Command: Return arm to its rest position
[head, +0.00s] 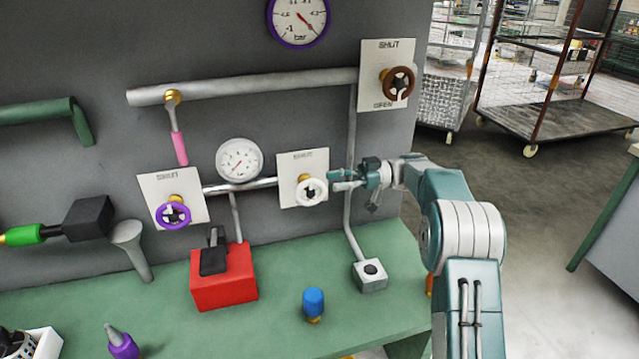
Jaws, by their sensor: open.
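My arm enters from the lower right and bends left at its elbow. My gripper (343,181) is open and empty, its fingers pointing left. In the picture its fingertips lie close to the right of the white handwheel (311,192) on the middle white plate. I cannot tell whether they touch the wheel or stand in front of it.
The grey panel carries a purple handwheel (174,213), a brown handwheel (398,83), a pipe (240,88) and gauges (239,160). On the green bench (270,325) stand a red box (223,279), a blue-capped object (314,302) and a grey button box (370,274). Floor shows at right.

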